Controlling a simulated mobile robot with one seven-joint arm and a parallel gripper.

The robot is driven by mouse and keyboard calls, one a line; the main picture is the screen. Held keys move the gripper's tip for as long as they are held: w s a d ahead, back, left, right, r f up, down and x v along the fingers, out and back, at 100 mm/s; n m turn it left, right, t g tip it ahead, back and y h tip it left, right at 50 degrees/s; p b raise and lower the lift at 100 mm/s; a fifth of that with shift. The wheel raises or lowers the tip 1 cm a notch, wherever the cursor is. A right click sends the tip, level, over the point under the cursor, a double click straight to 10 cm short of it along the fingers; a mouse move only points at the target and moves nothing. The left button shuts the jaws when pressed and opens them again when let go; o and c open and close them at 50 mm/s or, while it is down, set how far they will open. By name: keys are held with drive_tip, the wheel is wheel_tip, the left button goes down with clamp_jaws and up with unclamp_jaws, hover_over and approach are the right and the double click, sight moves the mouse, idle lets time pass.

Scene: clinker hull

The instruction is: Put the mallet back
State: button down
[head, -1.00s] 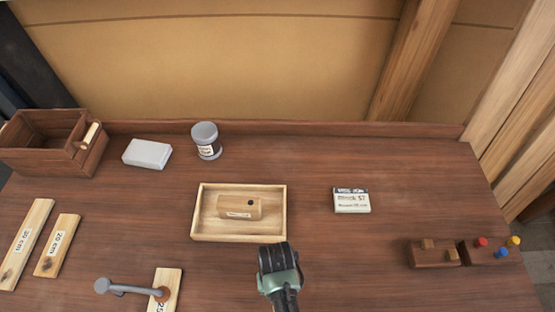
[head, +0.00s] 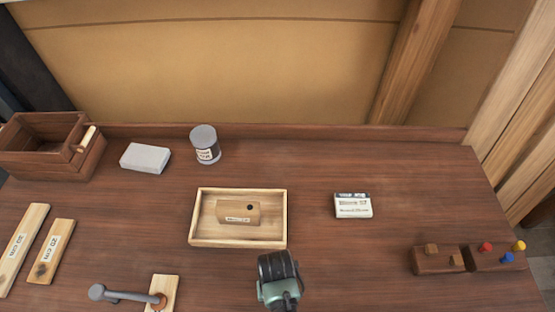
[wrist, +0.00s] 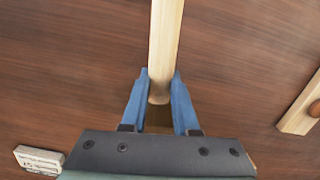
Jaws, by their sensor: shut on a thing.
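My gripper (head: 279,285) is in front of the pale tray, seen from above. In the head view the handle is hidden. The pale tray (head: 193,232) holds a tan wooden block (head: 230,212) with a dark hole and a label.
Marked boards (head: 55,250) and a grey tool (head: 128,294) lie left. A white box (head: 352,205) and peg blocks (head: 437,266) are right. The right middle is clear.

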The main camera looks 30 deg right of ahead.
drive_tip(key=shift+f, duration=0.1)
drive_tip(key=c, duration=0.6)
unclamp_jaws()
wheel_tip(320, 180, up, 6)
drive_tip(key=p, duration=0.6)
drive_tip(key=shift+r+p, duration=0.4)
drive_tip(key=shift+r, duration=0.55)
